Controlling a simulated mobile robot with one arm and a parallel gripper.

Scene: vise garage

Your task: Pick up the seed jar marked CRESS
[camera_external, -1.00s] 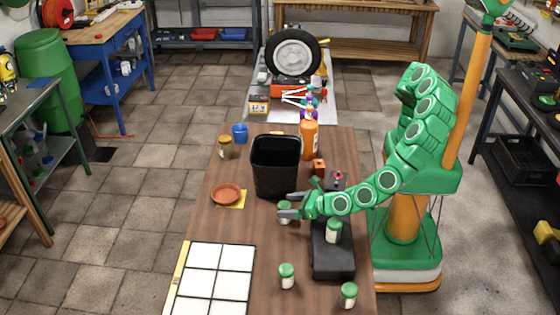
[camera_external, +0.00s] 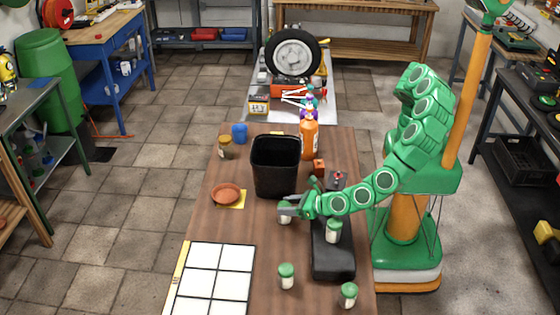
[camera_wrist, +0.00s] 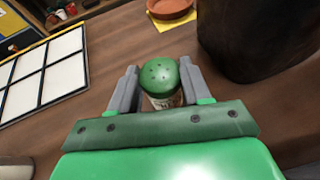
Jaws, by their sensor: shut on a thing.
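A small jar with a green lid (camera_wrist: 159,76) is between my gripper's two grey fingers in the wrist view. In the outside view my gripper (camera_external: 287,206) is shut on this jar (camera_external: 285,218), at the front of the black bin. Its label is too hidden to read. Three similar green-lidded jars show: one (camera_external: 333,231) on the black scale-like block, one (camera_external: 286,276) on the table in front, and one (camera_external: 348,294) near the table's front right. Their markings are too small to read, so I cannot tell which is CRESS.
A black bin (camera_external: 275,168) stands just behind my gripper. A terracotta saucer (camera_external: 225,194) lies on a yellow sheet to the left. A white gridded board (camera_external: 216,283) lies front left.

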